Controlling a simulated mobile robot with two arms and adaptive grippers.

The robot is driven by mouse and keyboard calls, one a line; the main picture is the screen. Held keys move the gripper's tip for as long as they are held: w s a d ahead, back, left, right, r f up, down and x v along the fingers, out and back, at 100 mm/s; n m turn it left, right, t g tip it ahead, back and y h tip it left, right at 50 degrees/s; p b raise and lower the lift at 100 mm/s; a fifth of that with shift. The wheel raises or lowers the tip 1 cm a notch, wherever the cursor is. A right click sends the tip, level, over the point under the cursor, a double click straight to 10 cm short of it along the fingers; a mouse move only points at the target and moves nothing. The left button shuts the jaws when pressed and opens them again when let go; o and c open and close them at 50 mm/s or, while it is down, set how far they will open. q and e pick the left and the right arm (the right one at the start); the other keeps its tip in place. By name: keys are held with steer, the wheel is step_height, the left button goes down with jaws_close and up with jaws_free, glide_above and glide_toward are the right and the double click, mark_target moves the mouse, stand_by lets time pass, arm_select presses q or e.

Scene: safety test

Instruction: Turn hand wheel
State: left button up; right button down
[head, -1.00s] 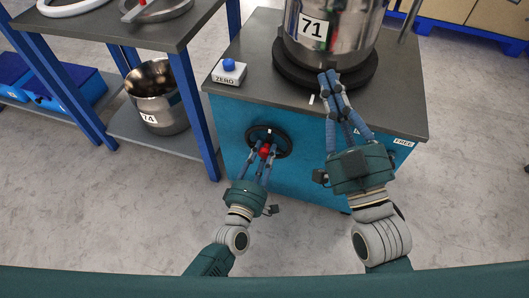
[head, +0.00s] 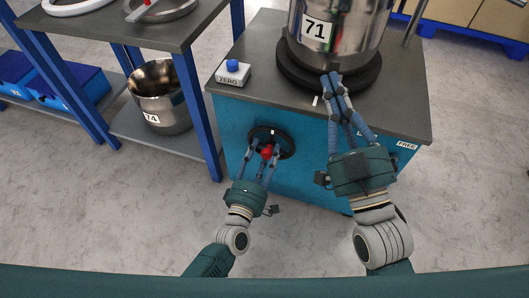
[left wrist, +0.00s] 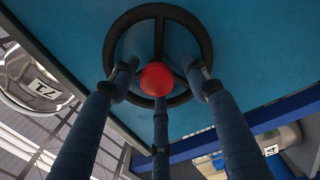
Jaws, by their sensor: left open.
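The black hand wheel (head: 286,150) is on the front of the teal cabinet (head: 300,180). A red knob (head: 266,152) stands out in front of it. In the left wrist view the wheel's rim (left wrist: 160,12), its spokes and the red knob (left wrist: 157,79) show up close. My left gripper (head: 264,147) is open, its three fingers spread around the knob in front of the wheel; contact is unclear. My right gripper (head: 331,80) has its fingers bunched together, with the tips at the edge of the black round base (head: 360,82) under the metal pot marked 71 (head: 350,35).
A white block marked ZERO with a blue button (head: 233,72) sits on the cabinet top's left side. A label reading FREE (head: 407,146) is at the right. A shelf table (head: 110,35) with a pot marked 74 (head: 160,97) stands left. The floor in front is open.

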arm_select(q)
steer(key=shift+s+f, duration=0.1)
steer(key=shift+s, duration=0.5)
steer(key=v, duration=1.1)
steer(key=shift+w+a, duration=0.1)
steer(key=shift+a, duration=0.05)
